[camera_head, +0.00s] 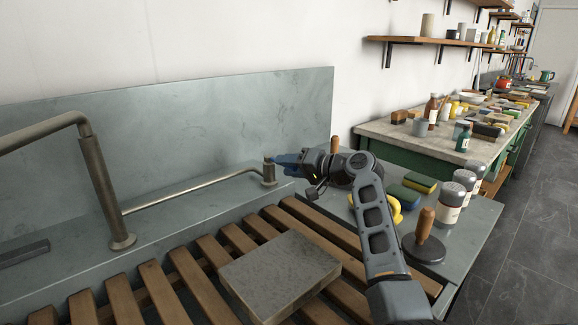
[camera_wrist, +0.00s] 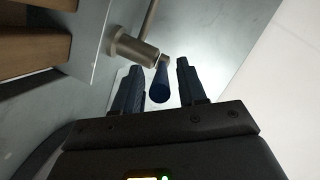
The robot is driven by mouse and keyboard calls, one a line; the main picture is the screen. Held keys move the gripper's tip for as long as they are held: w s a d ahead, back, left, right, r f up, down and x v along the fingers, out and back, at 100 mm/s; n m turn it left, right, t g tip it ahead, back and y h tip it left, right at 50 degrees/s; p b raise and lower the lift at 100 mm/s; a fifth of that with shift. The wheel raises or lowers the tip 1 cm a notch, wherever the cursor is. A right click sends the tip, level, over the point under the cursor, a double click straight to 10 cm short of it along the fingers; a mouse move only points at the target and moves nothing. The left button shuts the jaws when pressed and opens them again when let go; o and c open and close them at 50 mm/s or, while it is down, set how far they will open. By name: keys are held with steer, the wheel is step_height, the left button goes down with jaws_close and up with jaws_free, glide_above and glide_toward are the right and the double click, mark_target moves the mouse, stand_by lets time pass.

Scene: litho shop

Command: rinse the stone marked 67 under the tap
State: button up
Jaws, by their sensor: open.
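A grey stone slab (camera_head: 280,273) lies flat on the wooden slats; I can read no number on it. The tap (camera_head: 104,195) rises at the left, its spout running out of the picture. A thin pipe joins its foot to a metal valve (camera_head: 269,173) at the back, also in the wrist view (camera_wrist: 132,46). My gripper (camera_head: 279,160) is at the top of this valve. In the wrist view, its open fingers (camera_wrist: 160,66) stand on either side of the valve's dark blue handle (camera_wrist: 160,84), with gaps visible on both sides. No water shows.
A wooden-handled round tool (camera_head: 425,238), shaker jars (camera_head: 451,202) and sponges (camera_head: 411,195) stand on the ledge right of my arm. A cluttered bench (camera_head: 398,137) lies beyond. The slats (camera_head: 160,290) left of the stone are clear. A grey backsplash (camera_head: 200,115) rises behind.

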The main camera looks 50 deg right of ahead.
steer(key=p+v, duration=0.3)
steer(key=v, duration=0.4)
steer(key=shift+s, duration=0.3)
steer(key=shift+d+r, duration=0.1)
steer(key=shift+r, duration=0.05)
